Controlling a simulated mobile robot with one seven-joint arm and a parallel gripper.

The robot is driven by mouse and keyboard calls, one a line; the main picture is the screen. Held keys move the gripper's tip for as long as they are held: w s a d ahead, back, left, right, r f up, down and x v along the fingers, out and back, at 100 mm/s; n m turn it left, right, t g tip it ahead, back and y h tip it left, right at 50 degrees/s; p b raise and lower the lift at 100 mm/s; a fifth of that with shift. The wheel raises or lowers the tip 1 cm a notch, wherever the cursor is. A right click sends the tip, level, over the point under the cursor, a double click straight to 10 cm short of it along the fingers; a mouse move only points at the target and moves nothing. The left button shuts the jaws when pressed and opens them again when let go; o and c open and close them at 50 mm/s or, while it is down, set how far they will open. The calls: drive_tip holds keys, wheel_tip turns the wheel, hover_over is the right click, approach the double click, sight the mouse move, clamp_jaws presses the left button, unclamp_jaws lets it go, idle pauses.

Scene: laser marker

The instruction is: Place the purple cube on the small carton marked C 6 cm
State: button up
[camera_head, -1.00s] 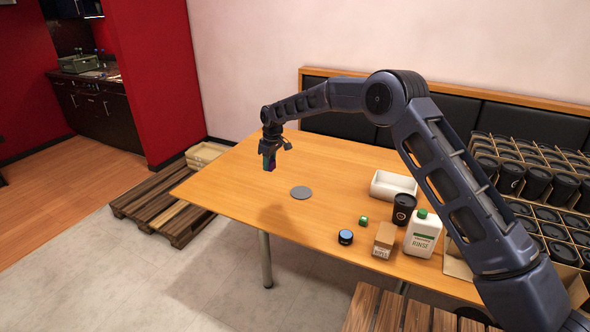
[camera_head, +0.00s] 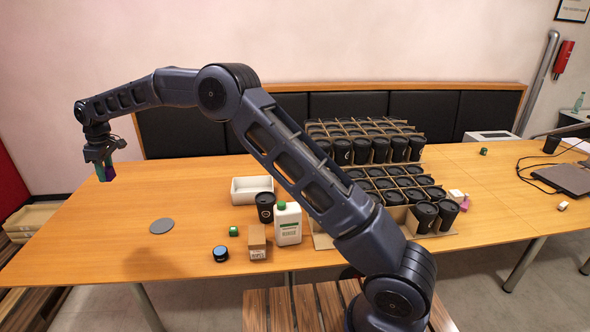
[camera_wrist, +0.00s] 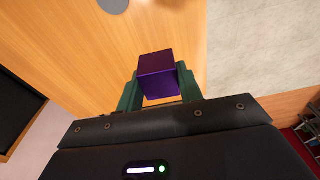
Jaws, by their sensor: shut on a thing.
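The purple cube (camera_head: 110,173) is between the fingers of my gripper (camera_head: 104,170), held above the far left part of the wooden table. In the wrist view the purple cube (camera_wrist: 157,74) sits between two green fingers of my gripper (camera_wrist: 157,88), which are shut on it. A small brown carton (camera_head: 257,243) stands near the table's front edge, well to the right of my gripper. It has print on its front, too small to read, so I cannot confirm the C mark.
A white bottle with a green cap (camera_head: 288,225) stands right of the carton. A black cup (camera_head: 265,206), white tray (camera_head: 252,189), green cube (camera_head: 234,231) and blue-topped black puck (camera_head: 220,253) are nearby. A grey disc (camera_head: 162,226) lies left. Dividers with several black cups (camera_head: 380,150) stand right.

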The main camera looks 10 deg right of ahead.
drive_tip(key=w+d+m, duration=0.5)
drive_tip(key=w+d, duration=2.6)
drive_tip(key=d, duration=0.3)
drive_tip(key=w+d+m+t, duration=0.1)
drive_tip(key=w+d, duration=0.3)
drive_tip(key=d, duration=0.6)
drive_tip(key=w+d+m, duration=0.1)
drive_tip(key=w+d, duration=0.3)
drive_tip(key=d, duration=0.7)
drive_tip(key=d+m, duration=0.1)
drive_tip(key=d, duration=1.2)
drive_tip(key=d+m, duration=0.1)
drive_tip(key=d, duration=1.2)
drive_tip(key=d+m+h, duration=0.1)
drive_tip(key=d+m, duration=0.1)
drive_tip(key=d, duration=1.2)
drive_tip(key=shift+w+f, duration=0.15)
drive_tip(key=shift+w, duration=0.15)
drive_tip(key=s+d+m, duration=0.1)
drive_tip(key=s+d, duration=0.2)
drive_tip(key=d, duration=0.6)
drive_tip(key=s+d+m, duration=0.1)
drive_tip(key=s+d, duration=0.2)
drive_tip(key=d, duration=0.5)
drive_tip(key=m, duration=0.5)
hover_over(456, 192)
drive_tip(key=shift+t+h, duration=0.4)
drive_tip(key=f, duration=2)
drive_tip(key=shift+s, duration=0.25)
drive_tip(key=shift+f, duration=2.4)
